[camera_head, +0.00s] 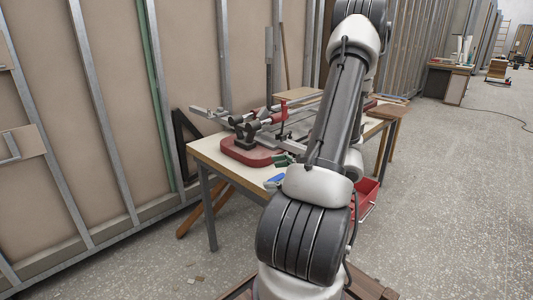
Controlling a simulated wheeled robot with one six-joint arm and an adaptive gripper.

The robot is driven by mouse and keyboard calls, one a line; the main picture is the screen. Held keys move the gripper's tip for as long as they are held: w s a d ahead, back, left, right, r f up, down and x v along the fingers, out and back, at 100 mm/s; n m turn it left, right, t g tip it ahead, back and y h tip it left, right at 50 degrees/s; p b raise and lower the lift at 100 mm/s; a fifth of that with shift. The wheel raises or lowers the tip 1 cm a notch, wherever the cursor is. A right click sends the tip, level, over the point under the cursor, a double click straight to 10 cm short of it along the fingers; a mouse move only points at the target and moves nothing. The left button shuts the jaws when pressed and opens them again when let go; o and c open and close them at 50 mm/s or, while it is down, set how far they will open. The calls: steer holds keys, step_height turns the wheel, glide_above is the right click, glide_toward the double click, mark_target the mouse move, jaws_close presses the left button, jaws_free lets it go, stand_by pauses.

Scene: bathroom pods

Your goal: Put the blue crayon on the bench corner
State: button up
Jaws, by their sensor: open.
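The bench (212,151) is a pale-topped table with grey legs, standing against the stud wall in the middle of the view. A small blue item (274,182) lies at its near edge, beside my arm. It is too small to tell whether it is the blue crayon. My own arm rises from the bottom and crosses in front of the bench, covering much of its right part. I cannot make out my gripper; it is hidden behind the arm or out of the frame.
A red-based machine (252,152) with metal bars stands on the bench. A small dark green item (285,160) lies near it. A red bin (366,193) is below the bench's right side. The concrete floor (440,190) on the right is mostly clear.

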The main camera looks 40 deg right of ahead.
steer(key=s+a+r+n+g, duration=0.3)
steer(key=a+r+n+g, duration=0.2)
steer(key=a+n, duration=0.25)
steer(key=s+a+r+n+g, duration=0.35)
steer(key=a+n+g, duration=0.2)
steer(key=a, duration=0.25)
steer(key=s+r+n+t+h, duration=0.2)
steer(key=s+r+n+h, duration=0.3)
steer(key=r+n, duration=0.6)
steer(key=shift+r+n+h, duration=0.2)
steer(key=shift+n+h, duration=1.1)
steer(key=shift+n, duration=0.2)
steer(key=shift+s, duration=0.1)
